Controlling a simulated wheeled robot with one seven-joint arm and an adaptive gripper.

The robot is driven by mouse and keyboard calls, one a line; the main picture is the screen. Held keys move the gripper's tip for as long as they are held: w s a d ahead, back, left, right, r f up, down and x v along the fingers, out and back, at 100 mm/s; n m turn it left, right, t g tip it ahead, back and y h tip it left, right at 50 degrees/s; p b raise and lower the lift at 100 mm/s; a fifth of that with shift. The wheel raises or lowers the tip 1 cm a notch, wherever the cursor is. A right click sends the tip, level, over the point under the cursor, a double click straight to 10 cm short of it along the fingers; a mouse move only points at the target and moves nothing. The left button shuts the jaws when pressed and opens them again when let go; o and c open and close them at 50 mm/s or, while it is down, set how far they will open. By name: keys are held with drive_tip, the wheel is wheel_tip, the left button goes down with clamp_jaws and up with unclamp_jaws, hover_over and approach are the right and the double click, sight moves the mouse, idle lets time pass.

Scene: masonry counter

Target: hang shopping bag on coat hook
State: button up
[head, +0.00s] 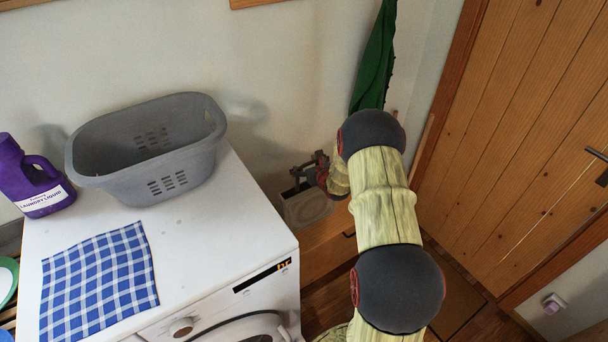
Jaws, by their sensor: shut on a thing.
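My gripper (305,178) is beyond the right end of the white machine, low against the wall, and partly hidden by my own arm. It is shut on a pale, boxy shopping bag (300,214), which hangs below it. The bag's handles are too small to make out, and its right side is near my arm. A green garment (376,62) hangs on the wall at the top, above and to the right of my gripper. No coat hook can be made out; the top of the garment is cut off by the picture's edge.
The white washing machine (200,240) stands at the left, bearing a grey laundry basket (195,160), a purple detergent bottle (38,185) and a blue checked cloth (100,280). A wooden bench or cabinet (328,255) is below the bag. A wooden door (510,140) is at the right.

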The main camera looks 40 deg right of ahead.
drive_tip(key=w+d+f+b, duration=0.1)
drive_tip(key=w+f+b, duration=0.1)
drive_tip(key=f, duration=0.5)
drive_tip(key=shift+w+d+f, duration=0.15)
drive_tip(key=shift+w+d, duration=0.15)
drive_tip(key=shift+w, duration=0.35)
drive_tip(key=shift+f+b, duration=0.1)
drive_tip(key=shift+b, duration=0.25)
drive_tip(key=o, duration=2.3)
drive_tip(key=shift+f, duration=0.1)
wheel_tip(320, 180, up, 5)
drive_tip(key=p, duration=0.3)
hover_over(309, 195)
drive_tip(key=d, duration=0.3)
drive_tip(key=shift+s+a, duration=0.25)
drive_tip(key=shift+s, duration=0.1)
